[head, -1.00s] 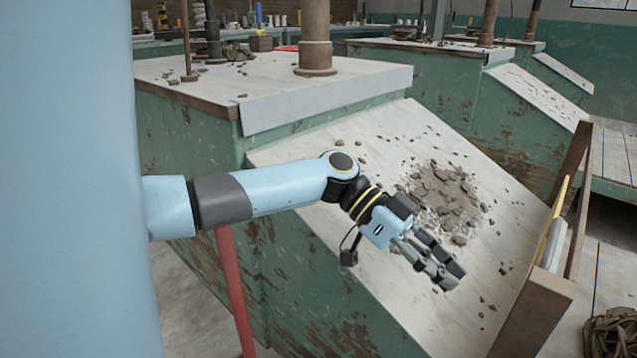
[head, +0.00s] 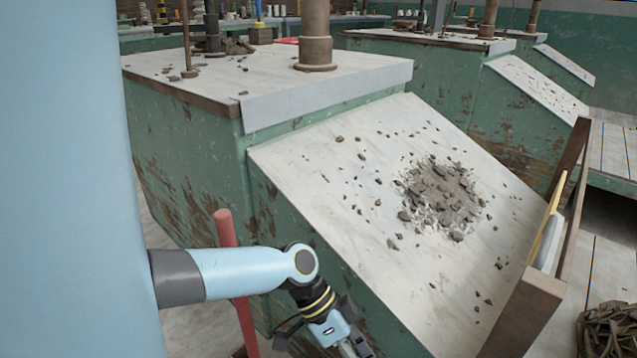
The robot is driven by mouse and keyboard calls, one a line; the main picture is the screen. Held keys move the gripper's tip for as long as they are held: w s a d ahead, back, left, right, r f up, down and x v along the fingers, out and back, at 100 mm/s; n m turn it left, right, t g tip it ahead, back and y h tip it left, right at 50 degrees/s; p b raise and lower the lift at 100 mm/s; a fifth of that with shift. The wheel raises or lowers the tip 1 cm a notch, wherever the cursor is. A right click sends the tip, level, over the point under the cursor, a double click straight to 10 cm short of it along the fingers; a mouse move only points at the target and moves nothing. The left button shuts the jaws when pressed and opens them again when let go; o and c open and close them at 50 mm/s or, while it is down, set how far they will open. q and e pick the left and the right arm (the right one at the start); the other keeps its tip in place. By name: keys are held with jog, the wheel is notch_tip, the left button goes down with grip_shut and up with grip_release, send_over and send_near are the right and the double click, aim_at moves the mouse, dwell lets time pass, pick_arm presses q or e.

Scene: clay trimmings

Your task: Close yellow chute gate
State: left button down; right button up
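The yellow chute gate (head: 547,233) shows as a thin yellow edge at the low end of the sloping chute (head: 330,165). It stands between brown wooden side posts (head: 525,315), with a pale grey part beside it. Most of its face is hidden by the viewing angle. My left gripper (head: 355,347) is at the bottom edge of the head view, pointing down beside the chute's near side, well apart from the gate. Its fingers are partly cut off by the frame, so their opening is unclear. My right gripper is not in view.
Clay crumbs (head: 440,195) lie on the chute slope. A red post (head: 238,285) stands close behind my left arm. A green worktable (head: 200,165) with a pale top fills the left. A bundle of brown strips (head: 607,328) lies on the floor at right.

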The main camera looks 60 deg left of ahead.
pick_arm(q)
jog(key=s+a+f+n+y+p, duration=0.2)
jog(key=s+a+f+n+y, duration=0.1)
jog(key=s+f, duration=0.3)
jog(key=shift+a+f+g+p, duration=0.3)
jog(key=shift+a+f, duration=0.15)
jog(key=shift+a, duration=0.25)
jog(key=shift+s, duration=0.1)
